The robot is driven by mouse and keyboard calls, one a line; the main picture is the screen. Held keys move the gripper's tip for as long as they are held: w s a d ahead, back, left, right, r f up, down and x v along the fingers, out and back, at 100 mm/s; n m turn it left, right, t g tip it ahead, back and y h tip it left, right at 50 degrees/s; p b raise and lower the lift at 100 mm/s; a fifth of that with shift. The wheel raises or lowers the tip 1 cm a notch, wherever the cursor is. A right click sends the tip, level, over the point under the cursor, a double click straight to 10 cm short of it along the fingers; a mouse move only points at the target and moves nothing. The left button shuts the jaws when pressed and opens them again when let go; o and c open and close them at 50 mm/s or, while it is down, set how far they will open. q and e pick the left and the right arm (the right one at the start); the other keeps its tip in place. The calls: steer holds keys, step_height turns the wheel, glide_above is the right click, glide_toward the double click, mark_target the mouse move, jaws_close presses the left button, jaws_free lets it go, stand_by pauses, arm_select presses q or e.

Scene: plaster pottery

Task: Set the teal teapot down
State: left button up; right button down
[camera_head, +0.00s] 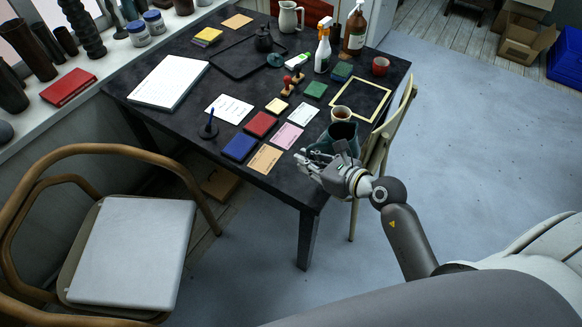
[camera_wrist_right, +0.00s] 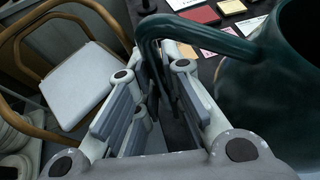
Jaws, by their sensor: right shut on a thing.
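The teal teapot (camera_head: 343,136) is at the table's near right corner, with its dark open top facing up. My right gripper (camera_head: 318,160) is shut on its handle, at the left of the pot. In the right wrist view the teapot's body (camera_wrist_right: 285,95) fills the right side, and its curved handle (camera_wrist_right: 205,30) runs between the fingers of my right gripper (camera_wrist_right: 165,80). The teapot's base is hidden, so I cannot tell whether it touches the dark table (camera_head: 237,105). My left gripper is not in view.
A cup of brown liquid (camera_head: 341,114) stands close behind the teapot. A yellow-edged frame (camera_head: 361,84) lies beyond it, and a pink card (camera_head: 287,136) and a tan card (camera_head: 264,159) lie to the left. A chair (camera_head: 378,150) stands against the table's right side.

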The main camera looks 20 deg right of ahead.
steer(key=shift+w+a+f, duration=0.45)
steer(key=shift+w+f, duration=0.15)
steer(key=shift+f, duration=0.85)
steer(key=shift+w+a+f, duration=0.5)
steer(key=shift+w+f, duration=0.15)
steer(key=shift+f, duration=0.8)
steer(key=shift+w+a+f, duration=0.45)
steer(key=shift+w+f, duration=0.15)
steer(key=shift+f, duration=0.85)
steer(key=shift+b, duration=0.3)
steer(key=shift+f, duration=0.2)
steer(key=c, duration=1.5)
jaws_free()
steer(key=shift+s, duration=0.1)
steer(key=shift+c, duration=0.2)
steer(key=shift+r, duration=0.1)
steer(key=shift+s+d, duration=0.1)
steer(key=shift+s, duration=0.1)
steer(key=v, duration=1.1)
steer(key=shift+s+r+b, duration=0.25)
steer(key=shift+b, duration=0.15)
